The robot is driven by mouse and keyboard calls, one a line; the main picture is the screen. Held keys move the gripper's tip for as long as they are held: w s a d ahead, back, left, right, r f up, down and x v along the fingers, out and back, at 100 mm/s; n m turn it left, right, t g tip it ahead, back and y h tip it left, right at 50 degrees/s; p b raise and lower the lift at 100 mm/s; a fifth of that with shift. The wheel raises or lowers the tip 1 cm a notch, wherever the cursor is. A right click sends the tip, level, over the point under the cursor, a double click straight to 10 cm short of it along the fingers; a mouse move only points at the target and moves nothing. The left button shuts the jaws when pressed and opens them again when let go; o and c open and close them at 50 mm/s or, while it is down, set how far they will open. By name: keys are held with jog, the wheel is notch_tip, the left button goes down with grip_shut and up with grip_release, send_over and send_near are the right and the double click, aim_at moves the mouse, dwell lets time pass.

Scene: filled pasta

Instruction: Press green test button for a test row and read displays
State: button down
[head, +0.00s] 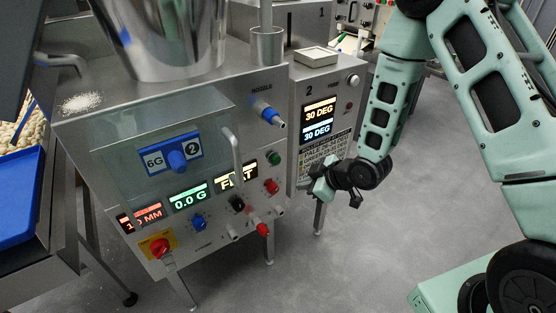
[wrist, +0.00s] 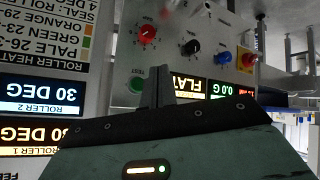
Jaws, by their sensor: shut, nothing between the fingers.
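The green test button (head: 274,158) is on the machine's front panel, right of the displays. In the upside-down wrist view, the green button (wrist: 138,85) lies just beside my fingertips; contact cannot be told. My gripper (head: 322,188) is shut and empty, right of the panel; its closed fingers (wrist: 158,78) point at the panel. The displays show a red MM reading (head: 149,214), partly covered, 0.0 G (head: 188,198) and FLAT (head: 236,178). FLAT (wrist: 187,86) is partly hidden by my fingers in the wrist view.
Roller displays (head: 319,114) both read 30 DEG. Near the button are a red knob (head: 271,186), a black knob (head: 237,203) and a blue knob (head: 198,222). A red stop button on yellow (head: 159,246) is lower left. A vertical handle (head: 233,152) stands out.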

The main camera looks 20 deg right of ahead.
jog(key=w+a, duration=0.2)
jog(key=w, duration=0.6)
jog(key=shift+w+a+p, duration=0.15)
jog(key=shift+a+p, duration=0.25)
jog(key=shift+p, duration=0.05)
jog(key=shift+w, duration=0.15)
dwell(1.8)
jog(key=shift+w+a, duration=0.1)
jog(key=shift+w, duration=0.15)
jog(key=shift+w+a, duration=0.15)
jog(key=shift+w, duration=0.25)
dwell(0.8)
jog(key=shift+s, duration=0.1)
jog(key=shift+s+d, duration=0.25)
jog(key=shift+s, duration=0.45)
jog(key=shift+s+d+b, duration=0.15)
jog(key=shift+s+d, duration=0.1)
jog(key=shift+s, duration=0.55)
jog(key=shift+s+d+b, duration=0.1)
jog(key=shift+s+d, duration=0.2)
jog(key=shift+s, duration=0.5)
jog(key=shift+s+d+b, duration=0.15)
jog(key=shift+s+d, duration=0.1)
jog(key=shift+s, duration=0.55)
